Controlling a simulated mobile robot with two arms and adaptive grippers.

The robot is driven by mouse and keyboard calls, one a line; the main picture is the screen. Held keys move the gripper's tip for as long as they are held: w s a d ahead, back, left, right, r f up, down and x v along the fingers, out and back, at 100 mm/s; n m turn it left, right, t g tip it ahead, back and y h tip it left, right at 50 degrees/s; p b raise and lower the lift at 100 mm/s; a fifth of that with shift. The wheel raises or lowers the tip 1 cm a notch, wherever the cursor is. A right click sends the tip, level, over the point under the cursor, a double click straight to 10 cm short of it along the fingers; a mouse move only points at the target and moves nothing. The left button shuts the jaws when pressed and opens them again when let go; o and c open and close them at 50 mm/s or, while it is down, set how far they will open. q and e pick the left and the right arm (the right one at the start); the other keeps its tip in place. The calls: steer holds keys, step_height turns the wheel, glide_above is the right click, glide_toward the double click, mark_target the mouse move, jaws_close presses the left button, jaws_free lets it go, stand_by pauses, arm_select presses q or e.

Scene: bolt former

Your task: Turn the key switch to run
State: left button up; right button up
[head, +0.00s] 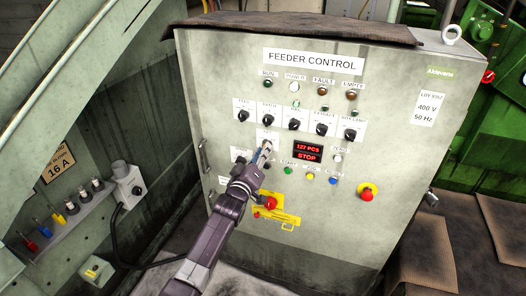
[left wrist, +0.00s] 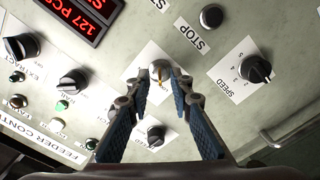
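The key switch (left wrist: 160,70) is a round silver piece with a small yellowish part, on a white plate of the grey feeder control panel (head: 230,80). My left gripper (left wrist: 160,82) is open in the left wrist view, with one blue-padded finger on each side of the switch. I cannot tell whether the fingertips touch it. In the head view my left gripper (head: 264,152) is at the panel's middle, left of the red display (head: 308,152), and largely covers the switch. The display reads 127 PCS and STOP. My right gripper is not in view.
A row of black knobs (head: 294,124) is above the gripper. A speed knob (left wrist: 255,68) and another black knob (left wrist: 155,135) are near the fingers. A red emergency button (head: 367,193) is at lower right. A red handle on yellow (head: 270,203) is beside my arm.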

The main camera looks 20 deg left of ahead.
arm_select(q)
steer(key=shift+w, duration=0.25)
jaws_close()
steer(key=shift+m, duration=0.3)
steer(key=shift+m+b, duration=1)
steer(key=shift+m, duration=7.7)
steer(key=shift+c, duration=2.2)
jaws_free()
